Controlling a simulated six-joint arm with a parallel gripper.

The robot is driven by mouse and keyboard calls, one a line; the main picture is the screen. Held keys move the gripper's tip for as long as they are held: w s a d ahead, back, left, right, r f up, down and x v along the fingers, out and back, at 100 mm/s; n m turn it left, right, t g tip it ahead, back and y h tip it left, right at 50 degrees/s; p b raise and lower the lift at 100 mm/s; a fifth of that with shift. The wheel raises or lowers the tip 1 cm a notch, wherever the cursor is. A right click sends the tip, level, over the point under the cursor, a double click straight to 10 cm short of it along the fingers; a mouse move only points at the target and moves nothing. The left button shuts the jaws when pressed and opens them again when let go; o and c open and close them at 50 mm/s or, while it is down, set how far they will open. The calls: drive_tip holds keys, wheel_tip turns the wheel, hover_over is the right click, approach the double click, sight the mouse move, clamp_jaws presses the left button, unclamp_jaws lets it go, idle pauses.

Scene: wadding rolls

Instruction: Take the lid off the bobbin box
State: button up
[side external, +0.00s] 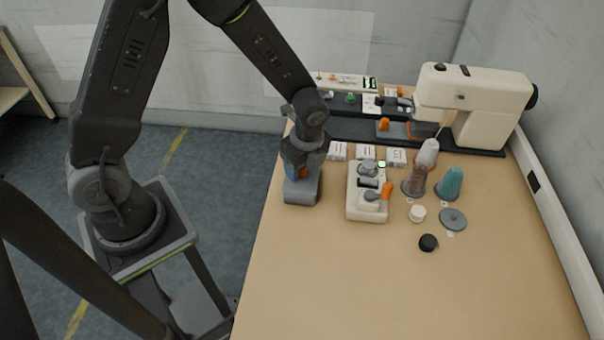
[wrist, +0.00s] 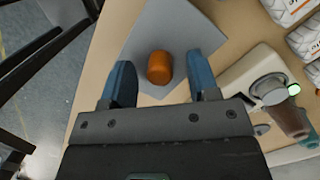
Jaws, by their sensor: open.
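The grey bobbin box (side external: 302,192) stands at the near left edge of the table, below my gripper (side external: 300,172). Its flat grey lid (wrist: 175,30) fills the middle of the wrist view, with an orange knob (wrist: 160,68) standing up from it. My gripper (wrist: 162,75) is open, with one blue finger on each side of the knob. A gap shows between the knob and each finger in the wrist view. In the side view the knob is mostly hidden by the fingers. The lid appears to be on the box.
A cream device (side external: 367,205) with an orange part stands just right of the box. The table front is clear.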

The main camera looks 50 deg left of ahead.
drive_tip(key=shift+f, duration=0.15)
clamp_jaws()
idle(0.4)
